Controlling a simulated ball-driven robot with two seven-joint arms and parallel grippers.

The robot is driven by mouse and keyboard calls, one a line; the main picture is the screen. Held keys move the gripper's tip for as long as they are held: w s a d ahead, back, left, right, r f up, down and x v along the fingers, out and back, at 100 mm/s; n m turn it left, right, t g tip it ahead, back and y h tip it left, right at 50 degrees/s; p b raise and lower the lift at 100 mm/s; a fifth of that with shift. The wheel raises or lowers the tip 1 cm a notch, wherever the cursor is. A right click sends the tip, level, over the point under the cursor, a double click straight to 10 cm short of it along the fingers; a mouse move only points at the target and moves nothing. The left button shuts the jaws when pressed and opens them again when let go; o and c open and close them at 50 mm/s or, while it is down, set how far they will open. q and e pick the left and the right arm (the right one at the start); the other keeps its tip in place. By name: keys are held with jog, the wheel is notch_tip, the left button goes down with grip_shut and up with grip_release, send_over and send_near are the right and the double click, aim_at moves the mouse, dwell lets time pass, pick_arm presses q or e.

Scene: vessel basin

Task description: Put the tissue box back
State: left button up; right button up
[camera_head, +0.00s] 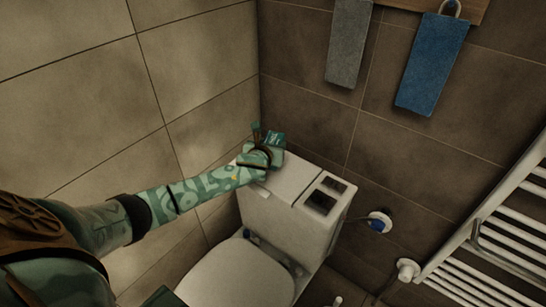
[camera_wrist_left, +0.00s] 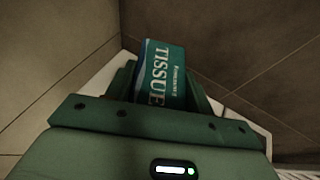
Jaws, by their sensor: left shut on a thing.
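The tissue box (camera_head: 275,139) is small and teal, with white lettering that reads "TISSUE". In the left wrist view the tissue box (camera_wrist_left: 165,72) sits between the fingers of my left gripper (camera_wrist_left: 167,88). In the head view my left gripper (camera_head: 264,148) is shut on it, at the back left corner of the toilet tank's top (camera_head: 285,181). I cannot tell whether the box touches the tank top. Part of the box is hidden behind the gripper. My right gripper is not in view.
The white tank lid has a dark flush panel (camera_head: 326,193) at its right, with clear lid between. The toilet seat lid (camera_head: 240,275) is below. Walls meet behind the tank. Grey (camera_head: 348,42) and blue (camera_head: 432,65) towels hang above; a white radiator (camera_head: 490,245) stands right.

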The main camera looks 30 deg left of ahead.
pick_arm(q)
jog(key=shift+w+a+f, duration=0.1)
jog(key=shift+w+f, duration=0.1)
jog(key=shift+f, duration=0.15)
notch_tip(320, 180, down, 4)
jog(key=b, duration=0.2)
jog(key=shift+w+r+b, duration=0.15)
jog(key=shift+r+b, duration=0.05)
jog(key=shift+b, duration=0.15)
jog(key=shift+r, duration=0.25)
jog(key=shift+f, duration=0.15)
jog(key=o, duration=1)
